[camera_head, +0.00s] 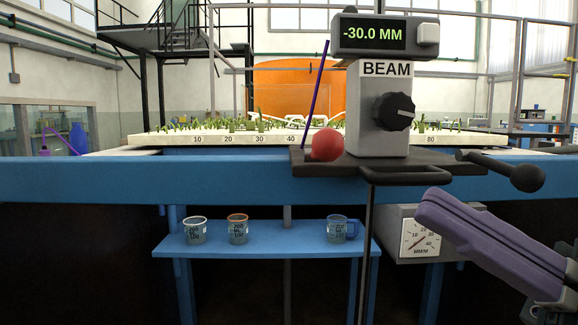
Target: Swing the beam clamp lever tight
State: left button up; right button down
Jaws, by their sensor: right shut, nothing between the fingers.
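The beam carriage (377,143) stands on the blue flume rail, with a "BEAM" label and a display (374,33) reading -30.0 MM. A black clamp lever (496,166) with a ball knob (527,178) sticks out from the carriage's right side, pointing right and slightly toward me. My right gripper (430,207) comes in from the lower right, its purple fingers shut together and empty. Its tips appear below and left of the knob, in front of the dial box, with a visible gap to the lever. My left gripper is not in view.
The carriage also bears a ridged black knob (395,112), a red ball (326,145) and a front handle bar (424,173). The blue rail (120,181) runs across. Below are a dial box (395,224) and a blue shelf (265,243) with several beakers. Free room lies right of the knob.

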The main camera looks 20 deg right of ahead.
aim_at(321, 154)
jog(key=x, duration=0.6)
